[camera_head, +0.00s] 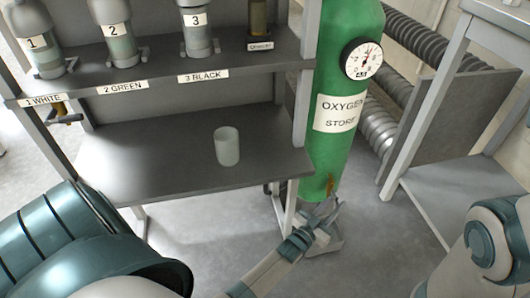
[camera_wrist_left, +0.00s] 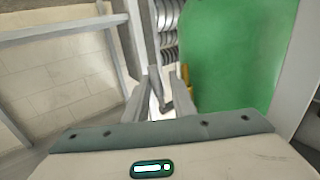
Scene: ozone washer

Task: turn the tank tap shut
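The green tank (camera_head: 343,95) with the "OXYGEN STORE" label stands behind the rack's right end; it also fills the right of the left wrist view (camera_wrist_left: 235,50). A small brass-coloured part (camera_head: 330,186), likely the tap, is low on the tank's front. It shows as a yellow sliver beside my right-hand finger in the left wrist view (camera_wrist_left: 186,76). My left gripper (camera_head: 325,211) is low in front of the tank, just below the brass part. Its fingers look apart, with nothing clearly held; contact with the tap cannot be told. My right gripper is out of view.
A grey rack (camera_head: 180,170) left of the tank bears a pale cup (camera_head: 227,146), with labelled canisters on its upper shelf. A round gauge (camera_head: 362,59) is on the tank. A grey frame table (camera_head: 440,190) and corrugated hoses (camera_head: 378,130) stand right. Floor between is clear.

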